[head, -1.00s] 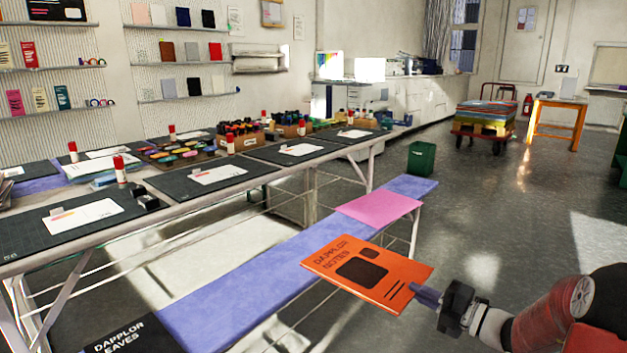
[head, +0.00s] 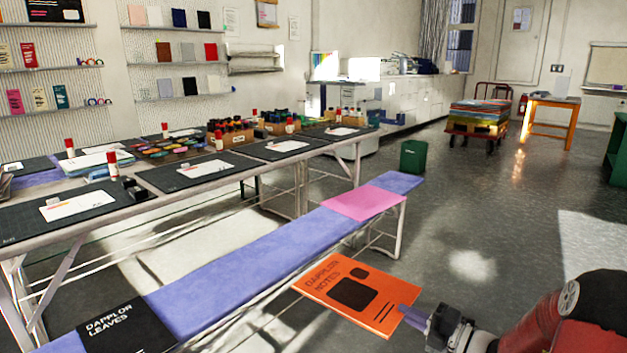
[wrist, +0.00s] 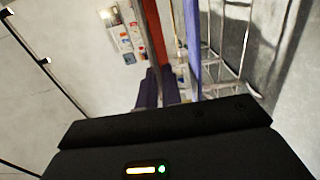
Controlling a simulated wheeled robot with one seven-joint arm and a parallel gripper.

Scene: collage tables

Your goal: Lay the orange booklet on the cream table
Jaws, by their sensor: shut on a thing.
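The orange booklet (head: 355,297), printed "DAPPLOR NOTES", is held in the air at the lower right of the head view, cover up. My gripper (head: 408,314) is shut on its near right edge. In the wrist view the booklet (wrist: 153,35) shows edge-on as a thin orange-red strip beyond the dark fingers (wrist: 157,92). The long pale-framed table (head: 215,197) on the left carries dark cutting mats; I cannot tell whether it is the cream table.
A low blue-topped bench (head: 240,262) runs before the table, bearing a pink sheet (head: 363,203) and a black "DAPPLOR LEAVES" booklet (head: 125,328). A green bin (head: 413,157), a loaded cart (head: 477,122) and an orange-legged table (head: 550,104) stand farther back. Open floor lies right.

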